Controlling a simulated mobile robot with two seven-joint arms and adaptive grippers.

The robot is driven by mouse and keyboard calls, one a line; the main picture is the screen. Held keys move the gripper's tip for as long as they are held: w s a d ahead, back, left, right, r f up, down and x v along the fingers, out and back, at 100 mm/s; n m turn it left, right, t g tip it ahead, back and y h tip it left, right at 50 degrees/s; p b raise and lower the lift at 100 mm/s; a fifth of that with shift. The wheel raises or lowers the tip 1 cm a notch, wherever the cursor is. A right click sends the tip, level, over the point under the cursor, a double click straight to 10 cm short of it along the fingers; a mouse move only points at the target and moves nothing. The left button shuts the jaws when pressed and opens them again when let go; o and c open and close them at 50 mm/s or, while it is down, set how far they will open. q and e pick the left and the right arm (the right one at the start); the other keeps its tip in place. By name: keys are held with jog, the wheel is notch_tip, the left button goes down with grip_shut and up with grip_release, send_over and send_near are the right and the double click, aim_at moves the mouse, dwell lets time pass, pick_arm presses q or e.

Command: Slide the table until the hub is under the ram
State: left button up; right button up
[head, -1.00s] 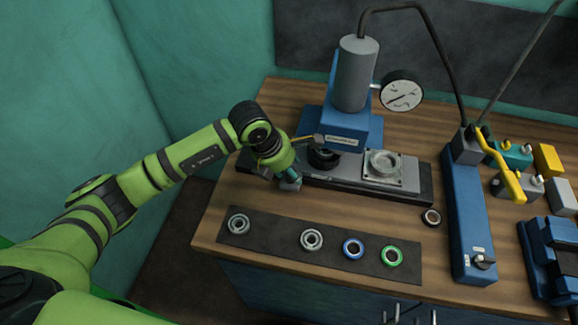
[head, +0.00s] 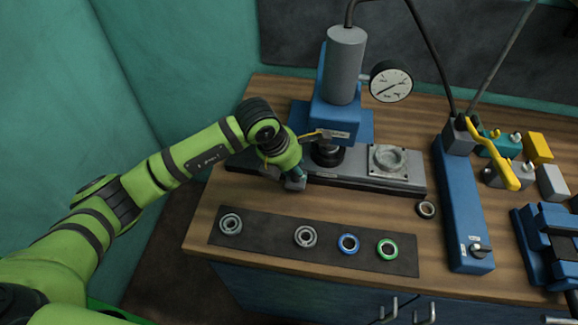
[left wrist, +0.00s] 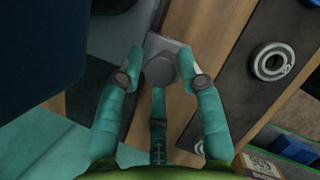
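The grey sliding table (head: 350,174) lies on a dark rail across the bench, under the blue press. A pale ring in a square fixture (head: 389,162) sits on the table further right. My left gripper (head: 295,182) is at the table's left end. In the left wrist view its fingers (left wrist: 160,68) stand apart around a grey block with a round knob (left wrist: 159,71); gaps show beside the knob. My right gripper is out of view.
A dark mat (head: 265,238) with several bearing rings lies in front of the table. A small loose ring (head: 426,209) lies near the rail's right end. A blue pump with a yellow lever (head: 465,215) stands at right; the gauge (head: 390,81) hangs beside the press.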

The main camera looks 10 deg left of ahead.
pick_arm(q)
jog(key=shift+d, duration=0.45)
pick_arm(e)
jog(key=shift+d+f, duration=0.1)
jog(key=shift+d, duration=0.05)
pick_arm(q)
jog(key=shift+a, duration=0.25)
jog(key=shift+r, duration=0.2)
jog(key=v, duration=1.1)
jog(key=shift+s+a+r, duration=0.15)
jog(key=shift+r, duration=0.1)
jog(key=shift+f, duration=0.1)
